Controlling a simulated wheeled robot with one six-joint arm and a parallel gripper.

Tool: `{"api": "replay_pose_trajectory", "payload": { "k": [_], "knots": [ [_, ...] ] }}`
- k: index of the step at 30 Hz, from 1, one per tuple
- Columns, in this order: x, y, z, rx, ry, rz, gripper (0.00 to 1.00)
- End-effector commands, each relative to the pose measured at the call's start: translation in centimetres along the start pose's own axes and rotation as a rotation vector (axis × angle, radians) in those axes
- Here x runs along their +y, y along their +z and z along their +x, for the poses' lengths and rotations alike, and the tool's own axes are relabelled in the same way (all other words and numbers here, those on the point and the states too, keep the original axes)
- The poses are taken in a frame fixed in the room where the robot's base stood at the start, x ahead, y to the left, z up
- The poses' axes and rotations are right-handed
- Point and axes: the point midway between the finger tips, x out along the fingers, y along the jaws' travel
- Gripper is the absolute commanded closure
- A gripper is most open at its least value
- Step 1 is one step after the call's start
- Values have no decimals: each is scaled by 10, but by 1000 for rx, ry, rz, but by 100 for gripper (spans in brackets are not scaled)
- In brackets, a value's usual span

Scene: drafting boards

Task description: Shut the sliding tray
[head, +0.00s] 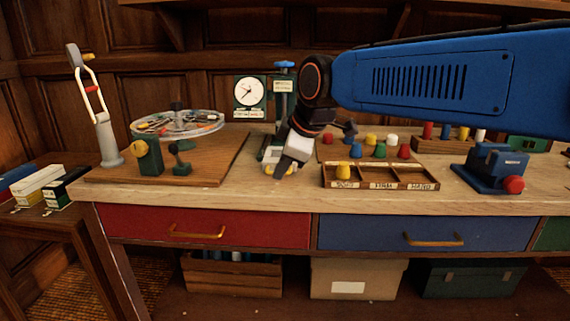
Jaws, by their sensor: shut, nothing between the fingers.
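A small device with a green column and a blue top (285,66) stands at the back middle of the bench. At its foot, a pale and dark tray-like part (267,155) shows beside my gripper, with a bit of yellow at the front. I cannot tell how far this part is slid out, as my gripper and arm hide much of it. My gripper (278,174) is shut and empty, pointing down at the front of this part. I cannot tell whether it touches.
A wooden board (215,165) with a round glass-like disc stands left. A sorting box (380,184) with a yellow peg, coloured pegs behind, and a blue vise (490,167) are right. Red (250,228) and blue (385,233) drawers below look closed. The front bench strip is clear.

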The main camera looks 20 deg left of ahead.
Motion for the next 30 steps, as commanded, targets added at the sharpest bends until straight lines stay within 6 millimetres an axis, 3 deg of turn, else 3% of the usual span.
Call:
{"api": "replay_pose_trajectory", "payload": {
  "k": [6, 22, 26, 30],
  "knots": [
    [14, 2, 10, -1, 0, 0, 100],
    [21, 2, 14, -1, 0, 0, 100],
    [36, 3, 22, -2, -1, 1, 100],
    [63, 4, 34, -3, -1, 1, 100]
  ]
}}
